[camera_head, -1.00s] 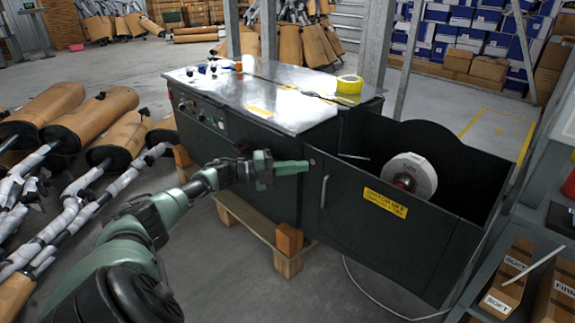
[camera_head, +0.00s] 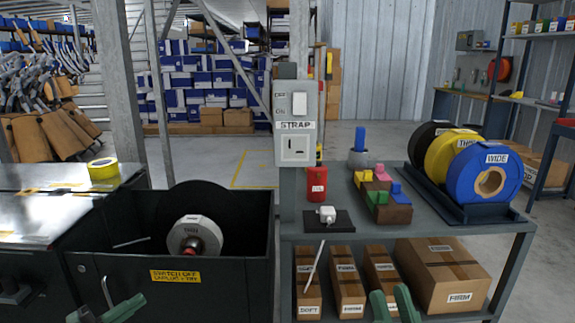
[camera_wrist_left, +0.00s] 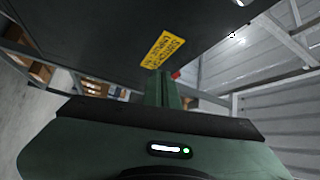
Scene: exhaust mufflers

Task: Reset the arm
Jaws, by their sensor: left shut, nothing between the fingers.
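My left gripper (camera_head: 122,308) shows at the bottom left of the head view, green and shut with nothing in it. It appears in front of the black open-topped box, just below and right of the handle (camera_head: 107,292); whether it touches the box I cannot tell. In the left wrist view its closed fingers (camera_wrist_left: 167,88) point toward the dark panel with the yellow label (camera_wrist_left: 162,50). My right gripper (camera_head: 392,303) shows at the bottom edge, its two green fingers apart and empty, in front of the bench's lower shelf.
The black box (camera_head: 215,290) holds a white reel (camera_head: 195,236). Yellow tape (camera_head: 103,168) lies on the metal machine top (camera_head: 45,197). The grey bench (camera_head: 440,228) bears blue, yellow and black reels, coloured blocks and a STRAP switch box (camera_head: 296,125). Cartons (camera_head: 435,275) fill its lower shelf.

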